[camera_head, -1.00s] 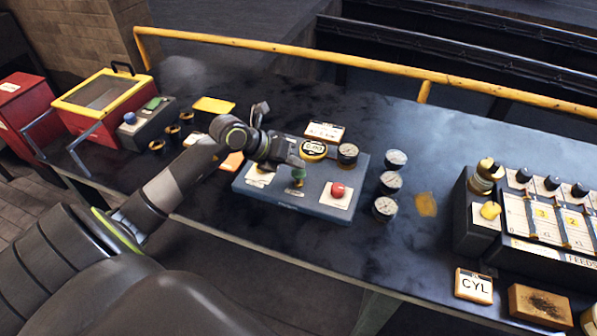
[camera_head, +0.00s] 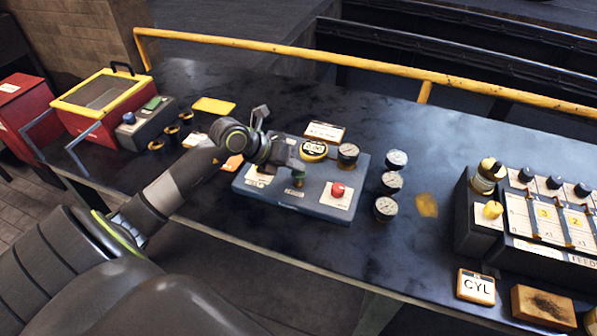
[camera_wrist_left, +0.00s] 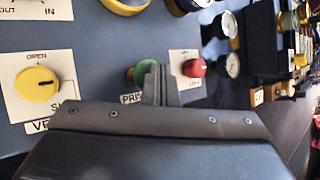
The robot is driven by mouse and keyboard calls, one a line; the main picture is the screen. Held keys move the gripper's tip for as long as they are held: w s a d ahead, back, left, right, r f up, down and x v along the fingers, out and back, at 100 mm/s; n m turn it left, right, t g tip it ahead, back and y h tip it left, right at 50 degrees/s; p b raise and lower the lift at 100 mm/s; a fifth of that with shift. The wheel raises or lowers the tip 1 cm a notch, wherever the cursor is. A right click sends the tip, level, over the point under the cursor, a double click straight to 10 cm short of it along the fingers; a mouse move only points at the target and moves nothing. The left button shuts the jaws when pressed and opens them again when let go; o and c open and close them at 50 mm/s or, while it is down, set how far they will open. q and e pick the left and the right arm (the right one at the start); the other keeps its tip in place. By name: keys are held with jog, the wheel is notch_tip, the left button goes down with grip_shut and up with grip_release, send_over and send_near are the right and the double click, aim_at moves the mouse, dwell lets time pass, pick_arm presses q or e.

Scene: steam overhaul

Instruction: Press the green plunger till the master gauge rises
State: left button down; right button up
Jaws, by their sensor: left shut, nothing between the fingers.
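The blue-grey test box (camera_head: 262,196) sits on the dark bench. In the left wrist view the green plunger (camera_wrist_left: 131,75) stands just behind my left gripper (camera_wrist_left: 159,68), whose shut, empty fingers partly cover it. In the head view my left gripper (camera_head: 296,163) is low over the box, and the plunger is mostly hidden. I cannot tell whether the fingers touch it. A small dial gauge (camera_head: 348,151) and a yellow-ringed round display (camera_head: 314,149) stand at the back of the box. Which one is the master gauge, and their readings, I cannot tell. My right gripper is not in view.
A red knob (camera_head: 338,188) is right of the plunger, and a yellow knob (camera_wrist_left: 37,84) is on its other side. Several loose gauges (camera_head: 391,182) stand right of the box. A yellow rail (camera_head: 330,57) runs behind the bench.

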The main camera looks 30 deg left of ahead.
aim_at(294, 173)
pick_arm(q)
jog(key=shift+s+f+b, duration=0.1)
jog(key=shift+f+b, duration=0.75)
jog(key=shift+f, duration=0.35)
dwell(0.5)
jog(key=shift+r, duration=0.15)
jog(key=shift+r+p, duration=1.3)
jog(key=shift+r, duration=0.35)
jog(key=shift+r+p, duration=1.95)
jog(key=shift+r, duration=0.65)
jog(key=shift+f, duration=0.1)
